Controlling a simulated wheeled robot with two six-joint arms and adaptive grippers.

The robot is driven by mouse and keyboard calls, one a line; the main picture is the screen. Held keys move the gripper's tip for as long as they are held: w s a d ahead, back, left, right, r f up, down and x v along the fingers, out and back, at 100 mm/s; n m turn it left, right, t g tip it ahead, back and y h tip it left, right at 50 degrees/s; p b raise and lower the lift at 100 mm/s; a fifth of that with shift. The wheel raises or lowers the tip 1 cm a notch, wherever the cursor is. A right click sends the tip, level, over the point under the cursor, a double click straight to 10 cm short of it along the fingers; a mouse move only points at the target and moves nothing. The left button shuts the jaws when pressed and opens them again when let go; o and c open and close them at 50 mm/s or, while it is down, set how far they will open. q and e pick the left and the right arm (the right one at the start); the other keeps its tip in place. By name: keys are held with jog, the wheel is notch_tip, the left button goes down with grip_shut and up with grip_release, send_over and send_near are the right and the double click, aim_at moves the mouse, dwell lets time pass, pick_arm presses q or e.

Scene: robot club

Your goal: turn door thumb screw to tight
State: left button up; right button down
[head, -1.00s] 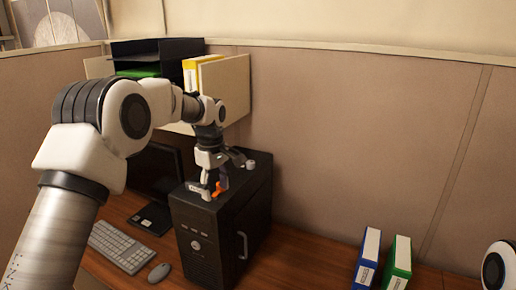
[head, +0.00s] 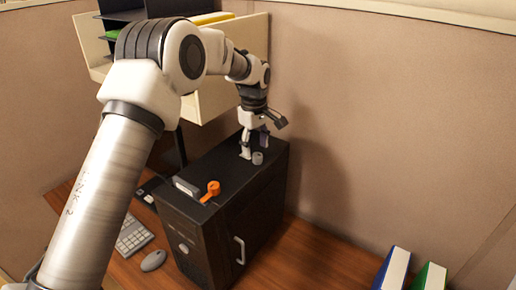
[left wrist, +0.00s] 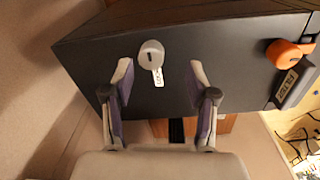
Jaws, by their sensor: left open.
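A grey round knob (head: 257,158), which looks like the thumb screw, stands on top of the black computer tower (head: 215,240), toward its rear. In the left wrist view the knob (left wrist: 151,52) shows a dark slot mark and a small white label beside it, too blurred to read. My left gripper (head: 255,147) points down just above the knob. In the left wrist view its two fingers (left wrist: 160,70) are apart, with the knob beyond the tips and roughly between them. Contact with the knob does not show. My right gripper is out of view.
An orange lever (head: 210,191) and a small label plate (head: 186,187) are on the tower's front top. A keyboard (head: 133,238) and mouse (head: 153,261) lie left. Blue (head: 392,268) and green (head: 429,277) binders stand right. A partition wall (head: 390,130) rises behind.

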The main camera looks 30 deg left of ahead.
aim_at(258, 155)
pick_arm(q)
notch_tip(258, 155, down, 3)
jog(key=shift+w+p, duration=0.1)
jog(key=shift+p, duration=0.35)
jog(key=shift+w+f, duration=0.9)
jog(key=shift+f, duration=0.05)
jog(key=shift+s+r, duration=0.2)
jog(key=shift+c, duration=1.1)
jog(key=shift+s+r, duration=0.15)
jog(key=shift+s, duration=0.15)
jog(key=c, duration=0.5)
jog(key=shift+d, duration=0.1)
grip_shut()
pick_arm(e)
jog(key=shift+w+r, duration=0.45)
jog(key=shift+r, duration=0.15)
